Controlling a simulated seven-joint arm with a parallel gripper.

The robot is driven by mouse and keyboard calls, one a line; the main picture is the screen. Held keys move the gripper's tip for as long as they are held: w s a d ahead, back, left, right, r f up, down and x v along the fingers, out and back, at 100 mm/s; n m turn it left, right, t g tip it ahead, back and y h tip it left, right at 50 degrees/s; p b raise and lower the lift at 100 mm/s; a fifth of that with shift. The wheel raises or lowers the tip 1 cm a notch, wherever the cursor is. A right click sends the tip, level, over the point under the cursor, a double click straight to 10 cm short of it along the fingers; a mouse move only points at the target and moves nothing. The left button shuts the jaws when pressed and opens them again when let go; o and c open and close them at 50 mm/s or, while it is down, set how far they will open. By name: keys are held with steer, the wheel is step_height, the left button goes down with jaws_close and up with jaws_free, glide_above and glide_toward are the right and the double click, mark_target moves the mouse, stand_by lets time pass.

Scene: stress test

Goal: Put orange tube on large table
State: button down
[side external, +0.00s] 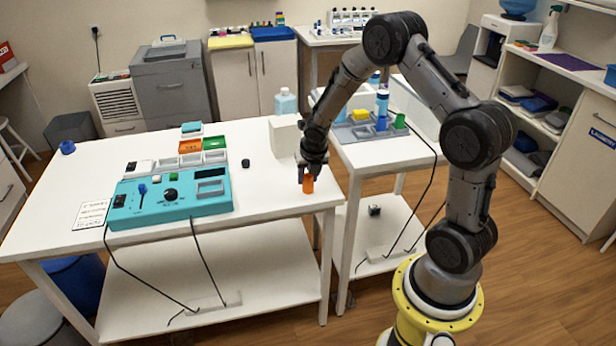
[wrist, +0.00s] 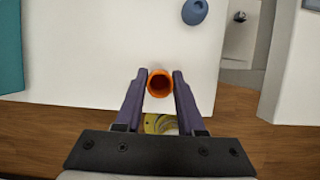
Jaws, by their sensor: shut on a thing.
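The orange tube (side external: 308,184) is at the right front part of the large white table (side external: 262,190). In the wrist view the tube (wrist: 160,84) shows its round, dark open end between my fingers. My gripper (side external: 307,178) points down and is shut on the tube, with one finger on each side of it (wrist: 160,78). The tube looks roughly upright. Its lower end is at or just above the tabletop; I cannot tell whether it touches. The fingers partly hide its upper part in the side view.
A teal control box (side external: 171,196) stands to the left on the large table. A smaller table (side external: 372,153) with a grey rack is to the right. The tabletop between box and gripper is mostly clear.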

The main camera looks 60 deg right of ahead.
steer(key=shift+f, duration=0.1)
steer(key=c, duration=0.5)
jaws_free()
steer(key=s+a+r+m, duration=0.3)
steer(key=a+r, duration=0.1)
steer(key=r, duration=0.4)
steer(key=s+a+r+m, duration=0.3)
steer(key=r, duration=0.6)
steer(key=shift+s+a+r+m+t+y, duration=0.5)
steer(key=shift+s+a+r+m, duration=0.65)
steer(key=shift+s+a+m, duration=1.6)
steer(key=shift+s+a+r+m+t+y, duration=0.45)
steer(key=shift+s+a+r+m, duration=0.95)
steer(key=shift+s+m, duration=2.4)
steer(key=shift+s+a+r+m+t+y, duration=0.25)
steer(key=shift+s+a+r+m+y, duration=0.5)
steer(key=shift+s+a+m, duration=2.5)
